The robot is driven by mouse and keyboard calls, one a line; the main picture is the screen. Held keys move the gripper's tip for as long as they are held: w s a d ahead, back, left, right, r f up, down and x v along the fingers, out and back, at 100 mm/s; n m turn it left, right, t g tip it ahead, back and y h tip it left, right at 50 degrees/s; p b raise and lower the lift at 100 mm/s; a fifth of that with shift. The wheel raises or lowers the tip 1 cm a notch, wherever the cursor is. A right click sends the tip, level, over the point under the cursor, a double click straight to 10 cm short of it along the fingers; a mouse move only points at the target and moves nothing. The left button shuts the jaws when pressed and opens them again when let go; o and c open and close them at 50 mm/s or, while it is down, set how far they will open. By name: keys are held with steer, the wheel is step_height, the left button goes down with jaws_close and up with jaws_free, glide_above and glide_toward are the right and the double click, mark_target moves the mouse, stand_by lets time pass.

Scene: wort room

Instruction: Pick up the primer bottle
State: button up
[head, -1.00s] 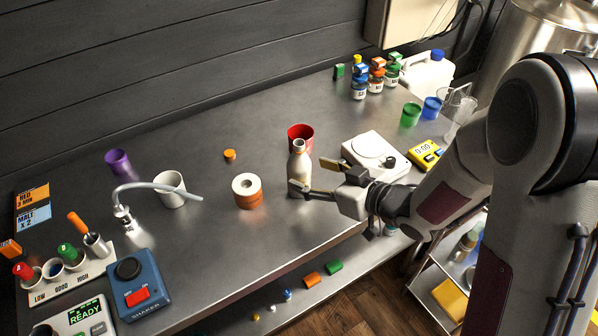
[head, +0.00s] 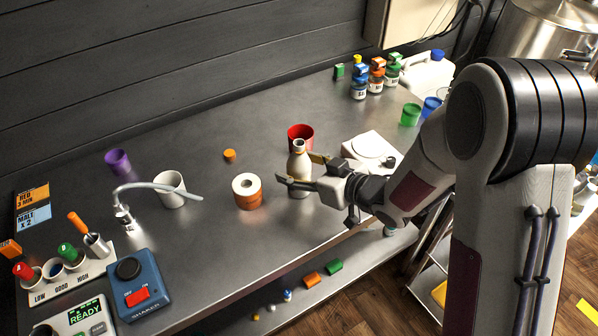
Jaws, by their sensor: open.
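A pale bottle with a narrow neck and open top (head: 299,161), most likely the primer bottle, stands upright on the steel bench in the head view. It is near the bench's front edge, just in front of a red cup (head: 300,132). My gripper (head: 298,170) is open at the bottle, with its fingers pointing left. One fingertip shows to the right of the bottle, and the other crosses in front of its lower left. I cannot tell whether the bottle is fully between the fingers or whether they touch it. The gripper partly hides its lower body.
An orange ring-shaped roll (head: 247,201) stands left of the bottle, with a small orange cap (head: 230,155) behind. A white device (head: 368,148) is close behind my gripper. A white cup (head: 171,199) stands further left. Bare bench lies between the roll and bottle.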

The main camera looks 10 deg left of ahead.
stand_by(0.5)
steer(key=c, duration=1.4)
steer(key=shift+o, duration=0.2)
steer(key=shift+r, duration=0.25)
step_height(320, 180, up, 9)
steer(key=shift+r, duration=0.2)
stand_by(1.0)
